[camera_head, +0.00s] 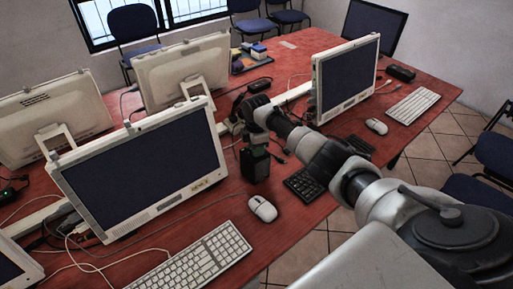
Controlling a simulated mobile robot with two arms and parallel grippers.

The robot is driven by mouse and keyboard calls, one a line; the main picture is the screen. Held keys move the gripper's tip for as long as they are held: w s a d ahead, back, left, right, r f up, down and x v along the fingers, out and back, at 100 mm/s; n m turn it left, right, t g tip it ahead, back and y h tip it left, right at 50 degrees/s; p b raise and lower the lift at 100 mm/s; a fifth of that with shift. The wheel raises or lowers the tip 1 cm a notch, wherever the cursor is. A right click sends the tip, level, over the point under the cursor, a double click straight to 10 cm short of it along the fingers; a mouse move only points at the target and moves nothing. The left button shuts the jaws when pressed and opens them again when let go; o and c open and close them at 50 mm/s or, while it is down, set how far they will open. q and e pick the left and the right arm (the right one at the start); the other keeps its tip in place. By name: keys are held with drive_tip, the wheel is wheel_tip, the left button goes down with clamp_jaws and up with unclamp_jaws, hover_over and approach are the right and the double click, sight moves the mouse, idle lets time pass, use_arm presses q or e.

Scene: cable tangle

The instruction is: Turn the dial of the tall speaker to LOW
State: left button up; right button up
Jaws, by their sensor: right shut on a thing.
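A small upright black box (255,165), which looks like the tall speaker, stands on the red table between the near monitor and the black keyboard. My right arm reaches in from the lower right. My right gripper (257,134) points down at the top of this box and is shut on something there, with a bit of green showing. The fingertips are small and dark, so I cannot make out the dial or its setting. My left gripper is not in view.
A monitor (145,165) stands close on the left, another monitor (345,78) to the right. A white mouse (262,208), a white keyboard (195,262) and a black keyboard (303,186) lie nearby.

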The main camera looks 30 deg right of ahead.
drive_tip(key=shift+n, duration=2)
drive_tip(key=o, duration=0.9)
drive_tip(key=shift+o, duration=0.2)
drive_tip(key=shift+a+r, duration=0.1)
drive_tip(key=shift+r, duration=0.1)
